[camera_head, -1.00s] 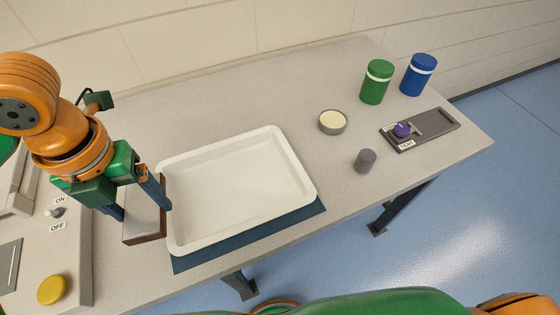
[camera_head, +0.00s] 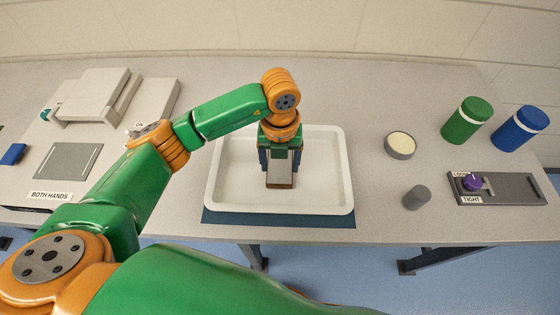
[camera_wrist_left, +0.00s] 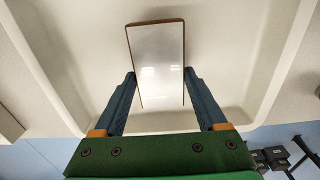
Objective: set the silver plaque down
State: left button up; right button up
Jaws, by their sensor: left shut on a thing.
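The silver plaque (camera_head: 281,173) has a shiny plate on a brown base. My left gripper (camera_head: 280,162) is shut on it, with a finger on each side, inside the outline of the white tray (camera_head: 230,199). In the left wrist view the plaque (camera_wrist_left: 158,55) sits between the two fingers (camera_wrist_left: 158,85), over the tray floor (camera_wrist_left: 225,45). I cannot tell whether the plaque touches the tray floor. The right gripper does not show.
The tray lies on a dark blue mat (camera_head: 280,219). To its right are a round tin (camera_head: 401,145), a grey cylinder (camera_head: 416,197), a slider panel with a purple knob (camera_head: 473,182), and green (camera_head: 466,122) and blue (camera_head: 519,130) jars. A press (camera_head: 95,97) stands at the left.

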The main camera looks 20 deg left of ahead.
pick_arm(q)
jog(key=shift+f, duration=0.5)
jog(key=shift+f, duration=0.25)
jog(key=o, duration=1.4)
jog(key=shift+r, duration=0.1)
jog(key=shift+r, duration=0.1)
